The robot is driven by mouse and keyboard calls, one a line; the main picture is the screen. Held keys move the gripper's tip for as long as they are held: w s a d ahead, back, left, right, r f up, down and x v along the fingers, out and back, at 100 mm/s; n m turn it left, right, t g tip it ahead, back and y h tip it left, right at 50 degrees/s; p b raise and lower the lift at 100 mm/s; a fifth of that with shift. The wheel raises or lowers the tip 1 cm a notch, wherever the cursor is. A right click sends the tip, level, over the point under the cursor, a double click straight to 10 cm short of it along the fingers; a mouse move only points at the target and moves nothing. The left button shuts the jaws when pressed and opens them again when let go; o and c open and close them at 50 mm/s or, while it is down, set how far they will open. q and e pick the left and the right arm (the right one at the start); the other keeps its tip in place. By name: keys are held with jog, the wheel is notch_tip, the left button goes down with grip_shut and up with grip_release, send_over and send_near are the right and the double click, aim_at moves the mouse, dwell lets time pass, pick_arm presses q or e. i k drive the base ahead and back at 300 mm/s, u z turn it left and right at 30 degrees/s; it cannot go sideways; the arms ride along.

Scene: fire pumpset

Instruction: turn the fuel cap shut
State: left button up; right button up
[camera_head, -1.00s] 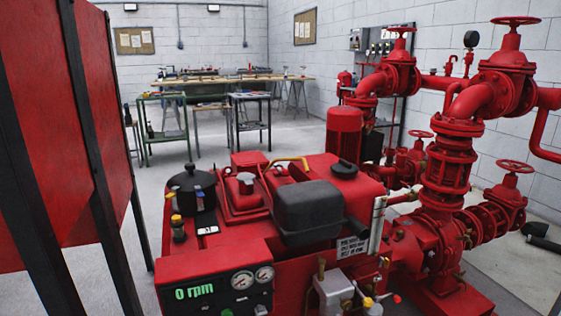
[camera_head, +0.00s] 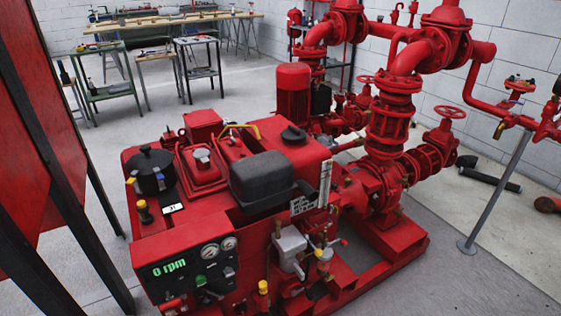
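The red pumpset (camera_head: 190,235) stands on the floor in the middle of the view. A round black cap (camera_head: 293,134) sits on top of its red tank at the rear right, behind the dark grey box-shaped cover (camera_head: 262,180); it looks like the fuel cap. I cannot tell whether it is fully shut. A smaller grey cap (camera_head: 201,155) sits on a raised red block to its left. Neither of my grippers is in view.
Red pipes and valves with a handwheel (camera_head: 449,112) rise right of the engine. The control panel (camera_head: 190,269) reads 0 rpm at the front. Red panels on black posts (camera_head: 40,130) stand at the left. A grey pole (camera_head: 495,190) stands at the right. Workbenches (camera_head: 165,28) are at the back.

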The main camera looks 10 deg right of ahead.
aim_at(293, 134)
jog(key=z, duration=1.95)
jog(key=i, duration=1.55)
jog(key=u, duration=3.45)
